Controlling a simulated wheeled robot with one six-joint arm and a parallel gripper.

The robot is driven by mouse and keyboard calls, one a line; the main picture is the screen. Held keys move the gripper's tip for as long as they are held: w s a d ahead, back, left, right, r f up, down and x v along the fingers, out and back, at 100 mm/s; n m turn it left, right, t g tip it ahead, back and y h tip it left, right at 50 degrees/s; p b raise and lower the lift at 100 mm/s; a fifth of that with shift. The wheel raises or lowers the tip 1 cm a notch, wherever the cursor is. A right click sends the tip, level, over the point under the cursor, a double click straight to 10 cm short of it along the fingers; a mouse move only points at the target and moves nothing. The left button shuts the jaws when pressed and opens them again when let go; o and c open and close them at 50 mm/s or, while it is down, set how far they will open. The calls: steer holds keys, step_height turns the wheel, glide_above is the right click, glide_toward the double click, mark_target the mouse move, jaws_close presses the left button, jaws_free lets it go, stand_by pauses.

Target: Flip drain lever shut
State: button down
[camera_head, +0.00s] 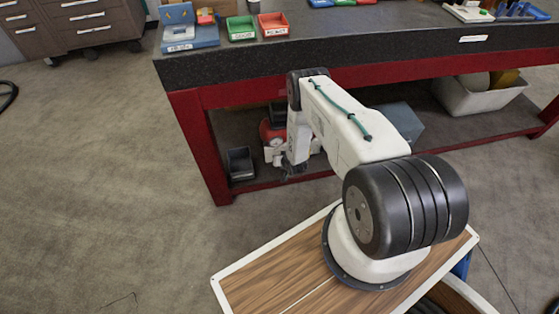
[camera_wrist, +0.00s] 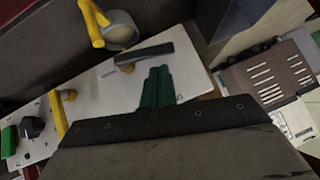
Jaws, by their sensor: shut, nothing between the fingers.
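In the wrist view a pale panel (camera_wrist: 90,95) carries several handles. A dark lever (camera_wrist: 145,52) with a brass-coloured pivot lies across it, just beyond my gripper's fingertips. A yellow lever (camera_wrist: 93,22) sits by a round grey fitting at the top, and another yellow lever (camera_wrist: 57,115) is at the left. No label is readable, so I cannot tell which is the drain lever. My gripper (camera_wrist: 160,72) shows green fingers, shut and empty, close to the dark lever; contact is unclear. In the head view my arm reaches to the bench's underside, and the levers are not distinguishable.
The bench's dark top (camera_head: 370,45) and red frame (camera_head: 205,140) stand above the lower shelf. A red object (camera_head: 268,132), a black bin (camera_head: 240,163) and a pale tub (camera_head: 480,97) are below. Small green (camera_head: 241,28) and red (camera_head: 274,25) trays sit on top. Floor at left is clear.

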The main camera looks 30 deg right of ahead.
steer(key=shift+a+f, duration=0.1)
steer(key=shift+f, duration=0.35)
steer(key=shift+w+a+f+n+g+h, duration=0.2)
steer(key=shift+a+f+n+g+h, duration=0.1)
steer(key=shift+a+f+h, duration=0.3)
steer(key=shift+d+r, duration=0.1)
steer(key=s+a+r, duration=0.2)
steer(key=s+r, duration=0.4)
steer(key=r, duration=0.6)
steer(key=shift+s+a+r, duration=0.15)
steer(key=shift+s+a, duration=0.05)
steer(key=shift+s, duration=0.15)
